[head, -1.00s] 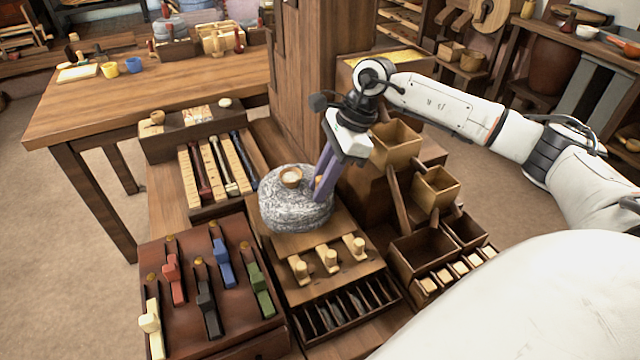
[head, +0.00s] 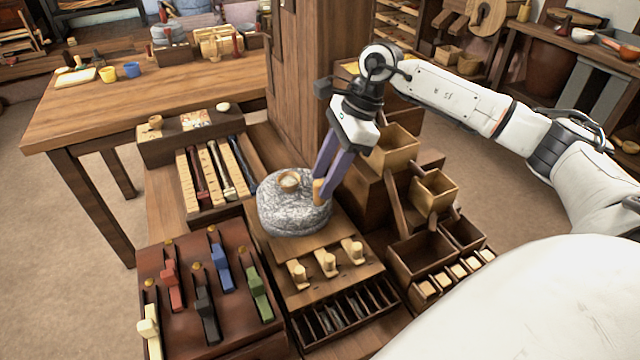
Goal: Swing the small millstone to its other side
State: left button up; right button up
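The small millstone (head: 293,213) is a round, speckled grey stone on a wooden stand in the middle of the head view. A small wooden cup with pale contents (head: 289,181) sits at its top. A short tan handle (head: 318,190) stands at the stone's right edge. My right gripper (head: 320,190) reaches down from the upper right, its two purple fingers on either side of the handle. It appears shut on the handle; the fingertips partly hide it. My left gripper is not in view.
A wooden post (head: 306,75) rises close behind the stone. Stepped wooden boxes (head: 420,250) stand to the right. A panel of coloured levers (head: 185,335) is at front left, and several pegs (head: 326,262) stand just in front. A table (head: 100,120) is at back left.

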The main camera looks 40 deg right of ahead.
jog(key=v, duration=0.7)
dwell(0.4)
